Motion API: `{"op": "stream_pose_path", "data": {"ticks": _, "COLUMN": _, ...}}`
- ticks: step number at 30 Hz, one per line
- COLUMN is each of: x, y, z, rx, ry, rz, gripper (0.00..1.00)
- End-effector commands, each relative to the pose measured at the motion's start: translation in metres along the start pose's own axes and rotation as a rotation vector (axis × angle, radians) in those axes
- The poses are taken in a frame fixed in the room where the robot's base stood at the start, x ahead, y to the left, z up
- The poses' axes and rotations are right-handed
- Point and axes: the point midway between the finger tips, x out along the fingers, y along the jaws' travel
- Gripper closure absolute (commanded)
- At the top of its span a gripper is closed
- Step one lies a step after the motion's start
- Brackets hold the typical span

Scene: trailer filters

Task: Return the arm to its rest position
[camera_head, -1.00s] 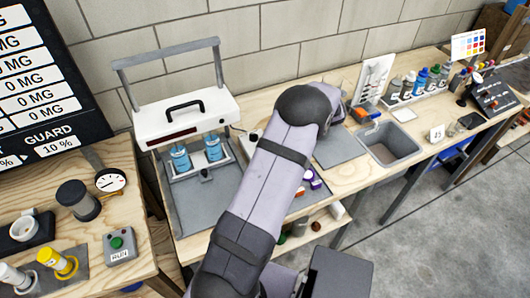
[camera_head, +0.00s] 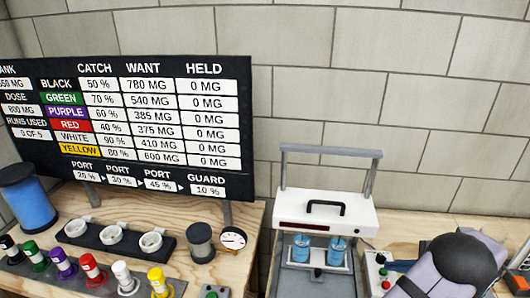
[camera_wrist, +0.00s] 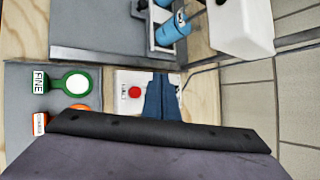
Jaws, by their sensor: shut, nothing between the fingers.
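My gripper (camera_wrist: 162,98) shows in the wrist view as dark blue fingers closed together, with nothing between them. The fingers are over or beside a small white control box (camera_wrist: 124,84) with a red button; whether they touch it cannot be told. My arm (camera_head: 462,268) fills the lower right corner of the head view, its dark rounded joint uppermost.
A white press with a black handle (camera_head: 326,208) and blue cylinders (camera_head: 304,248) stands left of my arm. A green-ringed piece (camera_wrist: 77,83) marked FINE lies near the gripper. Coloured cartridges (camera_head: 92,268) and a gauge (camera_head: 233,238) fill the left bench. The wall is behind.

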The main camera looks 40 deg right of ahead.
Motion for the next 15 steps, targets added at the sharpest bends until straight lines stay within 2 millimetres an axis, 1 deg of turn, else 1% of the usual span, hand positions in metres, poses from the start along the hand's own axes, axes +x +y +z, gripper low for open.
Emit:
{"op": "stream_pose_path", "data": {"ticks": 1, "x": 0.008, "y": -0.002, "z": 0.013, "rx": -0.031, "ry": -0.009, "rz": 0.026, "gripper": 1.0}}
{"op": "stream_pose_path", "data": {"ticks": 2, "x": 0.013, "y": -0.002, "z": 0.022, "rx": -0.051, "ry": -0.014, "rz": 0.046, "gripper": 1.0}}
{"op": "stream_pose_path", "data": {"ticks": 5, "x": 0.034, "y": -0.002, "z": 0.061, "rx": -0.147, "ry": -0.035, "rz": 0.13, "gripper": 1.0}}
{"op": "stream_pose_path", "data": {"ticks": 6, "x": 0.044, "y": 0.001, "z": 0.08, "rx": -0.197, "ry": -0.046, "rz": 0.173, "gripper": 1.0}}
{"op": "stream_pose_path", "data": {"ticks": 8, "x": 0.059, "y": 0.006, "z": 0.112, "rx": -0.283, "ry": -0.062, "rz": 0.24, "gripper": 1.0}}
{"op": "stream_pose_path", "data": {"ticks": 9, "x": 0.068, "y": 0.012, "z": 0.134, "rx": -0.344, "ry": -0.074, "rz": 0.287, "gripper": 1.0}}
{"op": "stream_pose_path", "data": {"ticks": 11, "x": 0.079, "y": 0.022, "z": 0.167, "rx": -0.443, "ry": -0.09, "rz": 0.357, "gripper": 1.0}}
{"op": "stream_pose_path", "data": {"ticks": 12, "x": 0.086, "y": 0.031, "z": 0.189, "rx": -0.511, "ry": -0.103, "rz": 0.403, "gripper": 1.0}}
{"op": "stream_pose_path", "data": {"ticks": 14, "x": 0.093, "y": 0.046, "z": 0.219, "rx": -0.618, "ry": -0.119, "rz": 0.47, "gripper": 1.0}}
{"op": "stream_pose_path", "data": {"ticks": 15, "x": 0.097, "y": 0.058, "z": 0.239, "rx": -0.692, "ry": -0.132, "rz": 0.512, "gripper": 1.0}}
